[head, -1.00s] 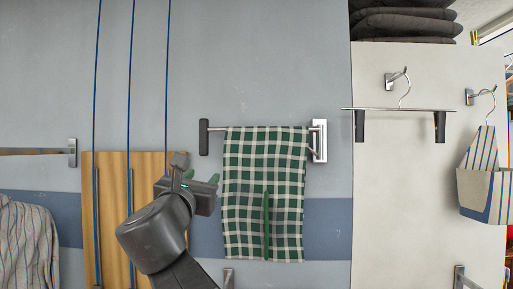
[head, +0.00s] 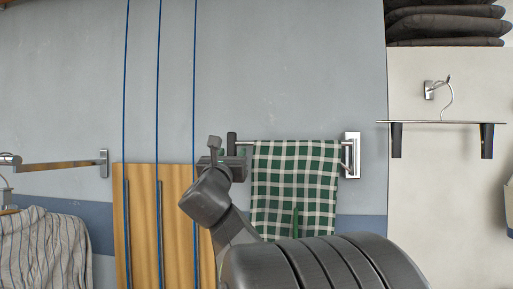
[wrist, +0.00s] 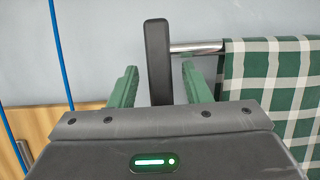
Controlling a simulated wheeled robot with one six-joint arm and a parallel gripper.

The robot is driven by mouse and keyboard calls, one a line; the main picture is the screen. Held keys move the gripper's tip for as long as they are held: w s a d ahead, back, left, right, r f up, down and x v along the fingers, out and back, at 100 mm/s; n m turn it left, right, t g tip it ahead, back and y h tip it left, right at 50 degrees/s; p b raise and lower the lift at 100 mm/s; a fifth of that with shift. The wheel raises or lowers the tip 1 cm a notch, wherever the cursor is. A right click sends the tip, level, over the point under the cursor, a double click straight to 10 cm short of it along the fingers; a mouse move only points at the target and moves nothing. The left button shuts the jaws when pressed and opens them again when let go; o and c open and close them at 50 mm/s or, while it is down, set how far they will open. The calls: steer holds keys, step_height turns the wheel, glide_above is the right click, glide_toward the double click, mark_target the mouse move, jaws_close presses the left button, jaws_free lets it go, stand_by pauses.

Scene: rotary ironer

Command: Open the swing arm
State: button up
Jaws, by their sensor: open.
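The swing arm is a chrome rail with a dark upright grip at its left end; the grip (head: 232,144) shows in the head view and, larger, in the wrist view (wrist: 158,62). The rail (wrist: 197,47) runs right from the grip to a chrome wall bracket (head: 353,156). A green checked cloth (head: 295,185) hangs over the rail. My gripper (wrist: 158,85) is open, with one green finger on each side of the grip's lower part in the wrist view. I cannot tell whether either finger touches it. My wrist hides the grip's lower end.
A wooden panel (head: 143,220) with blue cords stands at left. Beyond it a striped shirt (head: 45,245) hangs below another rail (head: 60,165). At right, a shelf-like bar (head: 440,122) with a hook is on the pale wall, below dark cushions (head: 445,22). The wall above the rail is clear.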

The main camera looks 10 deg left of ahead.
steer(key=shift+w+r, duration=0.2)
steer(key=shift+w, duration=0.3)
jaws_close()
